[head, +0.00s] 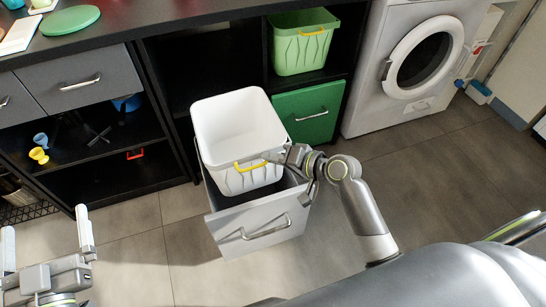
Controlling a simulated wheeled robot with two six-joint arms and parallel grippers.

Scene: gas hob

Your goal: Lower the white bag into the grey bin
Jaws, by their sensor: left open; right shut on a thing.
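The white bag (233,125) is a stiff, open-topped, empty-looking tub with a yellow handle (250,167). It is upright over the opening of the grey bin (232,232), a pulled-out drawer with a metal bar handle. The bag's lower part overlaps the bin's mouth; I cannot tell how deep it sits. My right gripper (284,156) is shut on the bag at the right end of its yellow handle; the fingertips are partly hidden. My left gripper (45,224) is open and empty at the lower left, apart from the bin.
A green tub (302,42) stands on the shelf above a closed green drawer (308,112). A washing machine (420,65) is at the right. Dark shelves (110,178) with small items are at the left. The floor (150,235) left of the bin is clear.

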